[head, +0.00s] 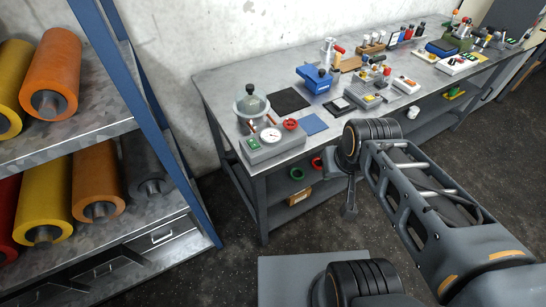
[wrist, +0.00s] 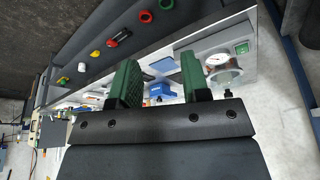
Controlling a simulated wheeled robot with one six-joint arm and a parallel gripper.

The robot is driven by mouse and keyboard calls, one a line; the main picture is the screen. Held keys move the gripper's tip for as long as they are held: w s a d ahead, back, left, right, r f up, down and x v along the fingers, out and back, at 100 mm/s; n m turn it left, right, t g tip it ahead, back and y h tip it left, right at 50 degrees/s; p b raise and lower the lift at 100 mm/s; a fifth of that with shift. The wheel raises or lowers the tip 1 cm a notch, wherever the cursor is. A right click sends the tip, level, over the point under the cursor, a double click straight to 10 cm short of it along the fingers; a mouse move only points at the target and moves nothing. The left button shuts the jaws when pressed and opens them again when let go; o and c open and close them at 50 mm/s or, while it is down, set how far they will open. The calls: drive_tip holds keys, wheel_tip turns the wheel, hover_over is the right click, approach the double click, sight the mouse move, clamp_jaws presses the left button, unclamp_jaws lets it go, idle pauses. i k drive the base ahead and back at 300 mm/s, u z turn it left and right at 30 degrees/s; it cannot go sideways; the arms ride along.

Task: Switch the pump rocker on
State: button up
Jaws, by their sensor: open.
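The vacuum unit is a grey box (head: 275,146) at the near left end of the workbench, with a round gauge (head: 270,134) and a glass dome (head: 252,103). A small green rocker (head: 253,143) sits on its front left; I cannot tell its position. In the wrist view the rocker (wrist: 241,47) and gauge (wrist: 217,59) show at the upper right, beyond my right-hand finger. My gripper (wrist: 158,58) is open and empty, its two green fingers apart, and touches nothing that I can see. In the head view my arm reaches beside the bench's front edge.
A blue mat (head: 314,124), black mat (head: 289,100), blue vise (head: 314,80) and several small devices stand on the workbench (head: 220,80). Coloured rings lie on its lower shelf. A rack (head: 60,148) with coloured rolls stands left. Dark floor is free between rack and bench.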

sight(251, 142)
drive_tip(key=u, duration=0.75)
drive_tip(key=i, duration=0.25)
drive_tip(key=z, duration=1.1)
drive_tip(key=i, duration=0.3)
drive_tip(key=u, duration=1.65)
